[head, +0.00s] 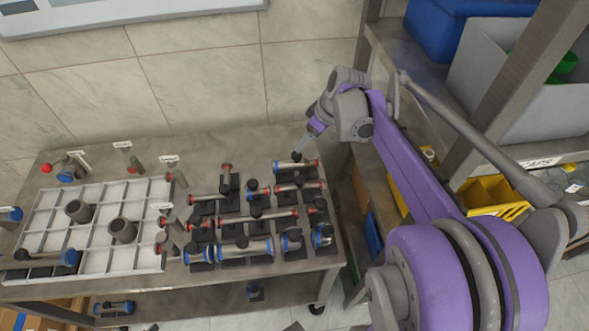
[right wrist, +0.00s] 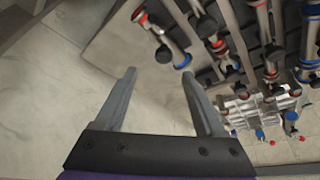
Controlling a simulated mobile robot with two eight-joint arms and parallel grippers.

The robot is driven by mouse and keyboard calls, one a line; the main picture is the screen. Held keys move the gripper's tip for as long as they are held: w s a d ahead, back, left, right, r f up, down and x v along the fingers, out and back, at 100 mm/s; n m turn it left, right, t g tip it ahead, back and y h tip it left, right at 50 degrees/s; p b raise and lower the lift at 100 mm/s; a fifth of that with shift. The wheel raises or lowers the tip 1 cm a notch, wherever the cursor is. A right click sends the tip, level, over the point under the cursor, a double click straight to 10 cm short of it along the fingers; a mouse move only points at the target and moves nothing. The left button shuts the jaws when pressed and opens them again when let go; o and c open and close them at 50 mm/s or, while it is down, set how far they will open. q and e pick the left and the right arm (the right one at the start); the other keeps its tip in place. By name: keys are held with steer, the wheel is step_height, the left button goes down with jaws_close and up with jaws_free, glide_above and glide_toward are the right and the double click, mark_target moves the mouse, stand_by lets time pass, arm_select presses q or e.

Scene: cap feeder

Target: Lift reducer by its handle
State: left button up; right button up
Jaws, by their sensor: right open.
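A grey pipe fitting (head: 296,166) with a blue ring at one end and a red ring at the other lies at the back right of the table. It also shows near the top of the right wrist view (right wrist: 168,38). My right gripper (head: 300,147) is close above this fitting in the head view. In the right wrist view its two fingers (right wrist: 158,74) are spread and empty, apart from the fitting, with bare tabletop between them. My left gripper is not in view.
Several more fittings (head: 245,248) stand on black holders across the table's right half. A white compartment tray (head: 150,262) with two dark grey cylinders (head: 122,230) lies on the left. A shelf with a blue bin (head: 450,25) and a yellow bin (head: 497,193) stands right of the table.

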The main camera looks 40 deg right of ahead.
mark_target(297, 155)
steer(key=x, duration=0.9)
steer(key=shift+s+a+f+b, duration=0.1)
steer(key=shift+a+f+b, duration=0.15)
steer(key=shift+b, duration=0.1)
jaws_close()
stand_by(1.0)
